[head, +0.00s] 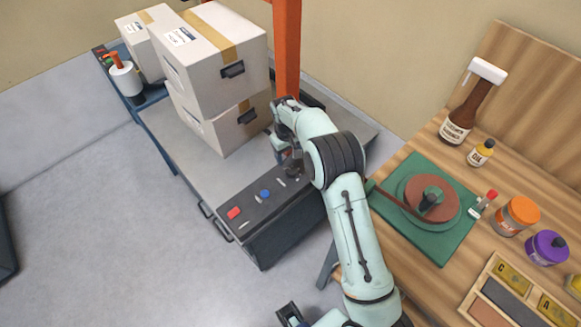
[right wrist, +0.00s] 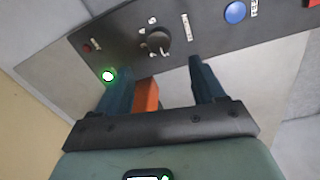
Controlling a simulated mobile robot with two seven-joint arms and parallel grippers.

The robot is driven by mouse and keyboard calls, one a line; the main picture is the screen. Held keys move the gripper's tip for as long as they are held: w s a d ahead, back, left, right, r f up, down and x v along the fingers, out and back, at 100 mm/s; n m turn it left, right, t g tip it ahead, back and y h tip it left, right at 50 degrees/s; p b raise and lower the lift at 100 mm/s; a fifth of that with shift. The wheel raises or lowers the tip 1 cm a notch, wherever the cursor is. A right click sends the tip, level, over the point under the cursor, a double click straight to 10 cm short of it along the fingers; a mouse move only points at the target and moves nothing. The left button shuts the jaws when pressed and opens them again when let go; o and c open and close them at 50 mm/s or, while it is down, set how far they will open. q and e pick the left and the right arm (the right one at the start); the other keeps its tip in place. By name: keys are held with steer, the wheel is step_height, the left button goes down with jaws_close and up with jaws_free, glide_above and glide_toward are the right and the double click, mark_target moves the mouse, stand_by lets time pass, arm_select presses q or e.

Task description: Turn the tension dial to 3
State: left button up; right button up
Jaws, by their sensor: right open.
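The tension dial (right wrist: 158,41) is a dark round knob on a black control panel (right wrist: 110,40), with small white marks around it. I cannot clearly read which number it points to. In the head view the dial (head: 293,169) is partly hidden beside my right wrist. My right gripper (right wrist: 165,75) is open and empty, its two dark fingers pointing toward the panel, with the dial ahead of the gap and apart from them. In the head view the right gripper (head: 284,153) is mostly hidden by its own arm. A dark part at the bottom edge seems to be my left gripper (head: 291,315).
The panel also has a blue button (head: 265,194), a red button (head: 233,213) and a lit green lamp (right wrist: 108,76). Taped boxes (head: 215,60) stand behind it, next to an orange post (head: 287,50). A wooden bench (head: 440,290) with jars is at right.

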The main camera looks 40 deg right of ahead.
mark_target(291, 170)
steer(key=f, duration=0.9)
steer(key=shift+d, duration=0.3)
steer(key=c, duration=1.1)
